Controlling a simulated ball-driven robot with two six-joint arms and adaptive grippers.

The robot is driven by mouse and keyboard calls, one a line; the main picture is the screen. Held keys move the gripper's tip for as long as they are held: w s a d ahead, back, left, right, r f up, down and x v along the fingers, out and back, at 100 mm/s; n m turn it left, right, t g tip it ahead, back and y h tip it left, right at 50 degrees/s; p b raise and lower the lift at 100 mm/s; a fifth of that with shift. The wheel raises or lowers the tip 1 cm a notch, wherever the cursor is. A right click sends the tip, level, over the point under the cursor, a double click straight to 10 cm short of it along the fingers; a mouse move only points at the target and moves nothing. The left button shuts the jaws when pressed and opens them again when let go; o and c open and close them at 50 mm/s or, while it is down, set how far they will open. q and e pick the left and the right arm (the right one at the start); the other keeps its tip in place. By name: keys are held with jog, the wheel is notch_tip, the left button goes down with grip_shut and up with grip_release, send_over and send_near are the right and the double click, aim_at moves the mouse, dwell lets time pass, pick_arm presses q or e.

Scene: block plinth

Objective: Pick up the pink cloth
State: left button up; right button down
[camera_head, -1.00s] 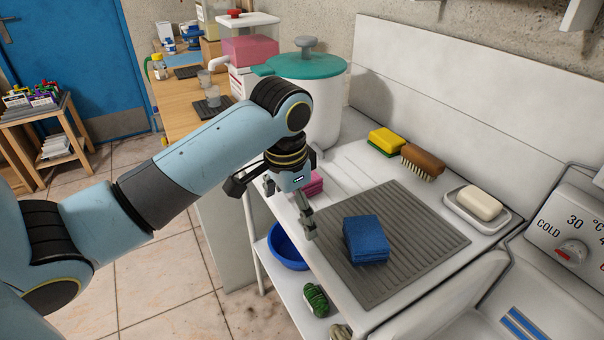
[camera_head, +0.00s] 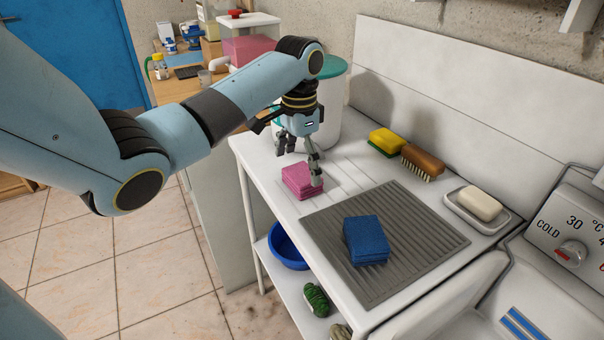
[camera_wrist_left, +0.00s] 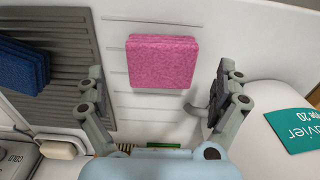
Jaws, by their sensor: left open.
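The pink cloth (camera_head: 299,181) is a folded stack lying on the white counter, left of the grey ribbed mat. My left gripper (camera_head: 303,167) is open above and just behind it in the head view, with one finger overlapping the cloth's right side. In the left wrist view the cloth (camera_wrist_left: 162,61) shows between the two spread fingers (camera_wrist_left: 158,95), a little ahead of them. The gripper holds nothing. Whether a fingertip touches the cloth, I cannot tell. My right gripper is not in view.
A folded blue cloth (camera_head: 366,239) lies on the grey ribbed mat (camera_head: 410,255). A white container with a teal lid (camera_head: 334,68) stands close behind my left gripper. A yellow-green sponge (camera_head: 386,142), a brown brush (camera_head: 422,161) and a soap dish (camera_head: 483,209) line the back.

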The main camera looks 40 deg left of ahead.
aim_at(302, 173)
pick_arm(q)
jog(key=f, duration=0.4)
jog(key=shift+w+f, duration=0.25)
jog(key=shift+w, duration=0.15)
jog(key=c, duration=1)
